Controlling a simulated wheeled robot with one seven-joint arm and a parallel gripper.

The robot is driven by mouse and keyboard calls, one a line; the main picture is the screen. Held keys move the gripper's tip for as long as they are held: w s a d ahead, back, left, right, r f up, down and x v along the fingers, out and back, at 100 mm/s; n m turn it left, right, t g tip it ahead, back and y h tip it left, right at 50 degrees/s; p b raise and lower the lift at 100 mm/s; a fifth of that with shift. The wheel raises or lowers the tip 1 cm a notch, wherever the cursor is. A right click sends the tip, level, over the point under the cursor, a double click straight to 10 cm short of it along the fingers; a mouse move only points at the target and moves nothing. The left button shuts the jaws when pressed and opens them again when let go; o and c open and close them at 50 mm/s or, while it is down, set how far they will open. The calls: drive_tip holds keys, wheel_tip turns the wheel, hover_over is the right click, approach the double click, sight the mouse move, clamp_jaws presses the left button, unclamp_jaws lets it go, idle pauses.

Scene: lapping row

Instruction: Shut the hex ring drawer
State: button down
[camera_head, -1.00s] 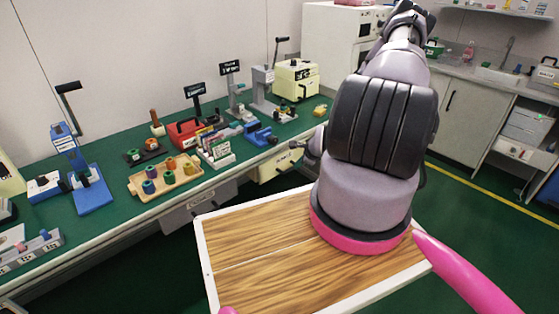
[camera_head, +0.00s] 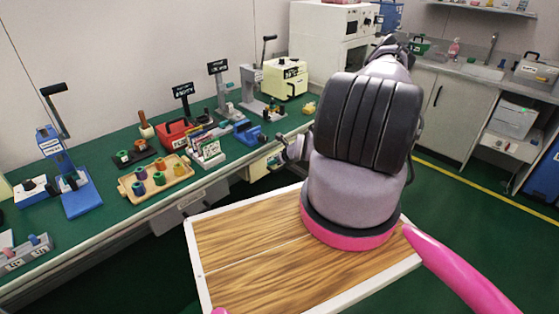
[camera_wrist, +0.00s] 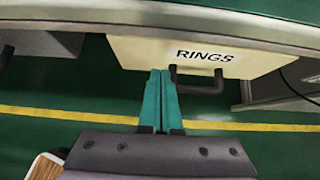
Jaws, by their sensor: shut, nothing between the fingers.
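The hex ring drawer (camera_wrist: 150,52) has a cream front labelled RINGS and a dark bar handle (camera_wrist: 203,86). It sits under the green bench's edge in the wrist view. Its cream front (camera_head: 261,166) also shows in the head view, partly hidden by my wrist. How far it stands out is hard to tell. My gripper (camera_wrist: 160,72) has teal fingers shut together and empty. The fingertips are at the lower part of the drawer front, just left of the handle. I cannot tell whether they touch it.
The green bench (camera_head: 110,211) carries a wooden tray (camera_head: 131,188) of coloured rings, a red box (camera_head: 172,134) and a cream machine (camera_head: 286,79). A grey drawer unit (camera_head: 190,203) is below, left of the ring drawer. Green floor is open to the right.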

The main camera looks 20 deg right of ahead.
drive_tip(key=shift+w+a+r, duration=0.1)
drive_tip(key=shift+w+a, duration=0.2)
drive_tip(key=shift+w, duration=0.55)
drive_tip(key=shift+w+a+r, duration=0.1)
drive_tip(key=shift+w+a, duration=0.2)
drive_tip(key=shift+w, duration=0.5)
